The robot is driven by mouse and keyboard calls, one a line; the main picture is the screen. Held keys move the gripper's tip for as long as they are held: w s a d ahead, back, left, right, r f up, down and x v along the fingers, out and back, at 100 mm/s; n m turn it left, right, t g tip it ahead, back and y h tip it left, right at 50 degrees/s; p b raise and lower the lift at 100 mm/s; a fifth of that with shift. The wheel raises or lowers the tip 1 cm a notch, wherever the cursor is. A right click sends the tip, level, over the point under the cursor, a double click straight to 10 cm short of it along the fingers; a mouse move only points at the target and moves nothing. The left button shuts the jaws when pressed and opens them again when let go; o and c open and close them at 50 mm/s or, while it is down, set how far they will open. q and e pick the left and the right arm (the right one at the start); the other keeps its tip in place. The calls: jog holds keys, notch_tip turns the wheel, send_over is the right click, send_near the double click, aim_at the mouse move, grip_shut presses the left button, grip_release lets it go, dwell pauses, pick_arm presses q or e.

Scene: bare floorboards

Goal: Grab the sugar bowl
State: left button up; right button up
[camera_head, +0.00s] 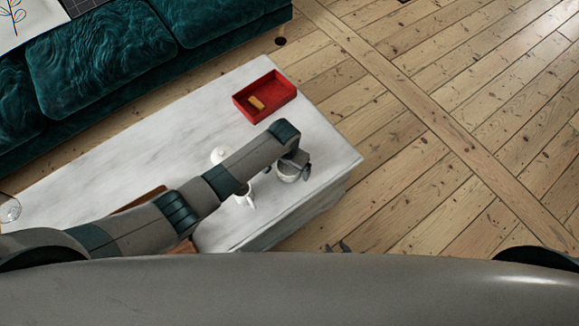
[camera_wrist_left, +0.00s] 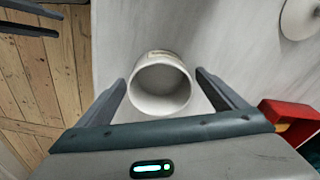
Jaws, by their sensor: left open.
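A white, round, open-topped vessel, which looks like the sugar bowl (camera_wrist_left: 160,88), stands on the white marbled table and seems empty inside. In the head view the bowl (camera_head: 286,174) is partly hidden by my left gripper (camera_head: 296,163). My left gripper is open above the bowl. In the wrist view its two fingers lie on either side of the bowl, with a gap at each side. My right gripper (camera_head: 339,247) shows just past my body at the bottom of the head view; its two fingers are apart in the left wrist view (camera_wrist_left: 30,20).
A red tray (camera_head: 277,107) with a small yellowish item stands at the table's far end. A white jug or cup (camera_head: 245,197) and a round white piece (camera_head: 219,155) are near my left arm. A brown tray (camera_head: 152,197) lies partly under that arm. A green sofa (camera_head: 100,60) stands behind.

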jog(key=shift+w+d, duration=0.1)
jog(key=shift+d, duration=0.05)
pick_arm(q)
jog(key=c, duration=1.2)
jog(key=shift+r, duration=0.1)
jog(key=shift+r, duration=0.45)
jog(key=r, duration=0.3)
jog(key=shift+d+r, duration=0.15)
jog(key=shift+d, duration=0.15)
jog(key=d+r, duration=0.2)
jog(key=d, duration=0.1)
jog(key=s+d+r+b, duration=0.1)
jog(key=d+r, duration=0.1)
jog(key=d, duration=0.2)
jog(key=s+d+r, duration=0.1)
jog(key=d+r, duration=0.1)
jog(key=d, duration=0.2)
jog(key=shift+r, duration=0.35)
pick_arm(e)
jog(key=shift+d+f, duration=0.3)
jog(key=shift+d, duration=0.1)
